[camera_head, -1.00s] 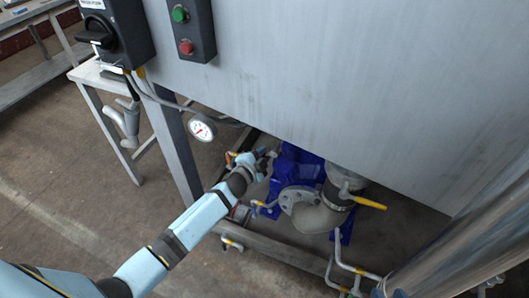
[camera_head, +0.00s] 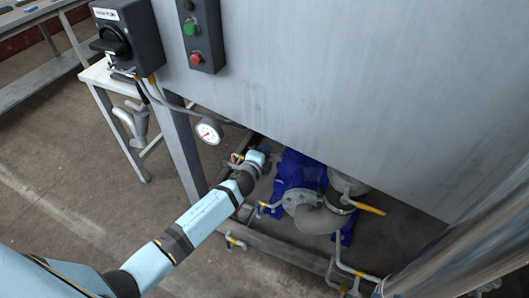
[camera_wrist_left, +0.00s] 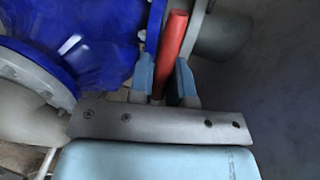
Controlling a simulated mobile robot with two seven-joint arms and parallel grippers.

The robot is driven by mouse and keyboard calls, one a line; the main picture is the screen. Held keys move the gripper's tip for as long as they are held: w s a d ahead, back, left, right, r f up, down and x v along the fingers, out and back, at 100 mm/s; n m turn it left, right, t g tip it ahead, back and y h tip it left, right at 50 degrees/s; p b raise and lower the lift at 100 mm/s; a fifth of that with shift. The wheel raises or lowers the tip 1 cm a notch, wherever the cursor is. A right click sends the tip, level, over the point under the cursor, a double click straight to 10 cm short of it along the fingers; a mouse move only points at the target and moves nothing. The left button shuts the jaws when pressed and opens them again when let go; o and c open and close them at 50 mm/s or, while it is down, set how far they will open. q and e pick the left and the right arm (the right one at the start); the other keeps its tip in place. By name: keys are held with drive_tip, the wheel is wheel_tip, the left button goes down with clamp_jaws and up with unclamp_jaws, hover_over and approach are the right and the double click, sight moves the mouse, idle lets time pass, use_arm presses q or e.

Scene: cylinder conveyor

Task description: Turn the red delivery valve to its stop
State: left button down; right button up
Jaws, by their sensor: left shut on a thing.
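The red delivery valve handle (camera_wrist_left: 172,45) is a straight red bar in the left wrist view. It stands between the two blue-grey fingers of my left gripper (camera_wrist_left: 163,85), which is shut on it. A grey pipe or flange part is right behind the handle. In the head view my left gripper (camera_head: 259,154) is low under the large metal tank, left of the blue pump, and the red handle cannot be made out there. My right gripper is not in view.
The blue pump (camera_head: 298,172) with its grey flange and elbow sits right of my gripper. A yellow-handled valve (camera_head: 369,209) is farther right. The tank wall (camera_head: 350,90) overhangs, with a leg and a pressure gauge (camera_head: 209,131) on the left. Open floor lies left.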

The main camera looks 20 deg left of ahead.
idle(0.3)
use_arm(q)
drive_tip(key=c, duration=1.1)
unclamp_jaws()
drive_tip(key=s+r+p, duration=0.1)
drive_tip(key=s+r, duration=0.1)
drive_tip(key=s, duration=1.1)
drive_tip(key=shift+s+a+r+p, duration=0.2)
drive_tip(key=shift+s+r+p, duration=0.15)
drive_tip(key=shift+p, duration=0.05)
